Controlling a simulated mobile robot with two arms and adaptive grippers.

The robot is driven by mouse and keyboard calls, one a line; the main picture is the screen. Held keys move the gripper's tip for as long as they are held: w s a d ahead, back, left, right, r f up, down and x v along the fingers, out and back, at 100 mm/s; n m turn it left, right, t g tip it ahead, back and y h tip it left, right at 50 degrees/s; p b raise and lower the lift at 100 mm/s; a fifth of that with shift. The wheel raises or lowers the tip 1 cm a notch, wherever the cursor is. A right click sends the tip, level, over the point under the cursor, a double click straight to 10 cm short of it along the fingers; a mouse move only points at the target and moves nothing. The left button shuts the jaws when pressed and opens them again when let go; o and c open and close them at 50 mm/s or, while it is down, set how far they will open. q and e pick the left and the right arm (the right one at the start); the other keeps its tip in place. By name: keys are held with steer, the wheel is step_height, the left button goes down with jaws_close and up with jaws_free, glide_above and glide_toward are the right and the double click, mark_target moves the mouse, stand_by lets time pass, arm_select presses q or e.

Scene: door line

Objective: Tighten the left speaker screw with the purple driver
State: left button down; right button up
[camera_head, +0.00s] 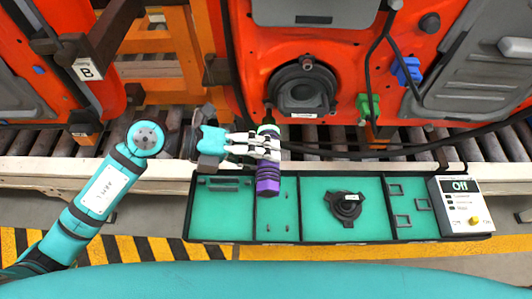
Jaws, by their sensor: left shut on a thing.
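My left gripper (262,147) is shut on the purple driver (268,180), which has a purple lower end and a pale upper body. It holds the driver above the second compartment of the teal tray. The black round speaker (300,90) sits on the orange door panel just beyond the driver, with a round knob-like part at its top. The left speaker screw cannot be told apart at this size. My right gripper does not show.
The teal tray (320,230) has several compartments; one holds a black round part (346,206). A control box (460,205) reading "Off" stands at its right end. Black cables cross the door, with a green connector (368,106) and a blue connector (407,70). Rollers run behind the tray.

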mark_target(261, 187)
arm_select(q)
steer(key=shift+s+r+p, duration=0.1)
steer(key=shift+s+p, duration=0.25)
steer(key=shift+s, duration=0.2)
steer(key=shift+s+p, duration=0.85)
steer(key=shift+s, duration=2)
